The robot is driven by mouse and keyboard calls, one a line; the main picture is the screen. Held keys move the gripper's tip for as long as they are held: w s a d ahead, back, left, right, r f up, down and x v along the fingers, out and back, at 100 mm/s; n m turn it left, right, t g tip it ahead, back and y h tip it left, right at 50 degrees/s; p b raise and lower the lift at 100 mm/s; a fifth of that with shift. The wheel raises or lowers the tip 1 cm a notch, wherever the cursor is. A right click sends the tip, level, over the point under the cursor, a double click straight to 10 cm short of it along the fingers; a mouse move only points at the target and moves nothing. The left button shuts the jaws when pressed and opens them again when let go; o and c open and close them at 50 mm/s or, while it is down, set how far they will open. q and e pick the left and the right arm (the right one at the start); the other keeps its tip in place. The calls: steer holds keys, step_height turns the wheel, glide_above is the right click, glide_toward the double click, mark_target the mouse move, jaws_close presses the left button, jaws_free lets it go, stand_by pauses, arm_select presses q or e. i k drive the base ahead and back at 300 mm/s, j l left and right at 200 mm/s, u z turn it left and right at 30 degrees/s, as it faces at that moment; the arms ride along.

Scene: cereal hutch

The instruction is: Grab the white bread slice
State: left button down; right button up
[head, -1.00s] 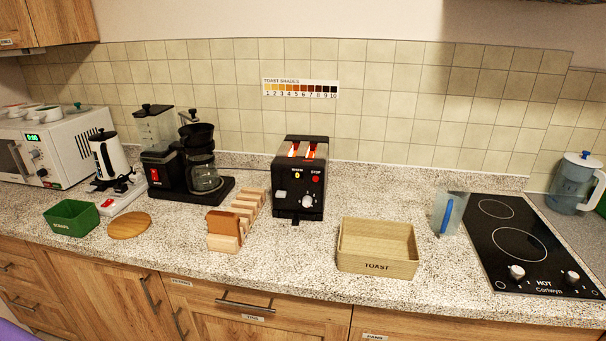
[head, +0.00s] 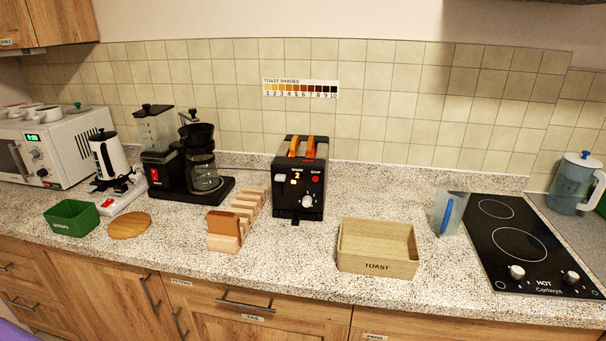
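A black toaster (head: 299,190) stands on the counter near the middle of the head view. I cannot tell which slice is the white bread one. Neither of my grippers is in view.
A wooden box labelled TOAST (head: 377,266) sits empty at the front right of the toaster. A clear jug with a blue handle (head: 449,213) and a black hob (head: 520,245) are farther right. A coffee machine (head: 190,165), kettle (head: 108,155), round board (head: 129,225) and green bin (head: 71,219) are left.

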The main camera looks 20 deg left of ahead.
mark_target(294, 142)
steer(key=i+l+u, duration=0.1)
steer(key=u, duration=0.35)
steer(key=i+l+u, duration=0.1)
steer(key=u, duration=0.4)
